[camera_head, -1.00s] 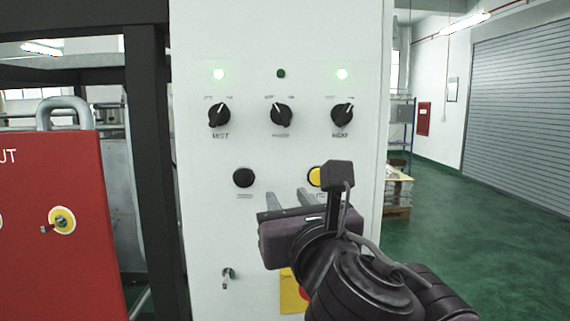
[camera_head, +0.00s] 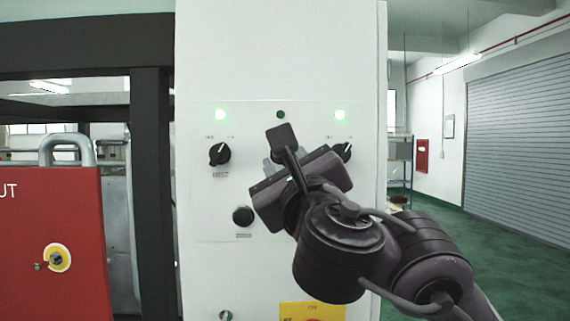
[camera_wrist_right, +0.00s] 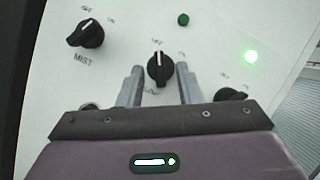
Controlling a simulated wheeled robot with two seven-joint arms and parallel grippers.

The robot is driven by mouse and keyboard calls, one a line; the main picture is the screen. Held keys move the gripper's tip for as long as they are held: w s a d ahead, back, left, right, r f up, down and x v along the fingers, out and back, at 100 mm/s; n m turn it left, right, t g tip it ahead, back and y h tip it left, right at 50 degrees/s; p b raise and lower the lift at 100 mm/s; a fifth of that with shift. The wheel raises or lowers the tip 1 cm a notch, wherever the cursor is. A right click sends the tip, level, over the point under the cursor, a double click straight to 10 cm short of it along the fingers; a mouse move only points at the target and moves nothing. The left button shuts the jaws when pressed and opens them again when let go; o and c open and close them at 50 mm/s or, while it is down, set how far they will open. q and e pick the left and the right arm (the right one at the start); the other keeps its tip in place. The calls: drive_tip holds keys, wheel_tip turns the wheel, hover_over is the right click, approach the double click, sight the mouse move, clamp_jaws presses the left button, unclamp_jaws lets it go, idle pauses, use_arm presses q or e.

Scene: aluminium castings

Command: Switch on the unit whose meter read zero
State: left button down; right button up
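The white panel (camera_head: 280,60) has a row of rotary knobs with a lamp above each. The left knob, labelled MIST (camera_head: 219,153), has a lit green lamp (camera_head: 220,115). The middle lamp (camera_head: 281,114) is dark green and unlit. The right lamp (camera_head: 340,114) is lit above the right knob (camera_head: 345,151), partly hidden by my gripper. My right gripper (camera_head: 286,160) is in front of the middle knob and mostly hides it. In the wrist view the middle knob (camera_wrist_right: 160,69) shows between the open fingers of my right gripper (camera_wrist_right: 160,74), with gaps on both sides. No meter shows.
A black round button (camera_head: 242,215) sits below the MIST knob. A yellow plate (camera_head: 298,309) and a key switch (camera_head: 226,315) are low on the panel. A red box (camera_head: 50,220) stands left, beside a dark frame post (camera_head: 152,190). Open floor lies right.

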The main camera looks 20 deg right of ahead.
drive_tip(key=shift+w+d, duration=0.1)
drive_tip(key=shift+w, duration=0.1)
drive_tip(key=shift+c, duration=0.3)
drive_tip(key=shift+s, duration=0.15)
clamp_jaws()
drive_tip(key=shift+f+m+b, duration=0.1)
drive_tip(key=shift+m+b, duration=0.3)
drive_tip(key=shift+b, duration=0.25)
drive_tip(key=m+h+b, duration=0.2)
drive_tip(key=m+b, duration=0.1)
drive_tip(key=m+h+b, duration=0.1)
drive_tip(key=m+b, duration=0.3)
drive_tip(key=m+h+b, duration=0.2)
drive_tip(key=m+b, duration=0.1)
drive_tip(key=shift+a+g+h+b, duration=0.3)
drive_tip(key=shift+a, duration=0.05)
drive_tip(key=m+g+h+b, duration=0.1)
drive_tip(key=m+h, duration=0.1)
drive_tip(key=m, duration=0.2)
drive_tip(key=shift+a+m+b, duration=0.15)
drive_tip(key=shift+m+b, duration=0.15)
drive_tip(key=shift+b, duration=0.1)
drive_tip(key=shift+r+m+g+h+b, duration=0.2)
drive_tip(key=shift+m+g+h+b, duration=0.3)
drive_tip(key=shift+m, duration=0.5)
drive_tip(key=shift+r, duration=0.1)
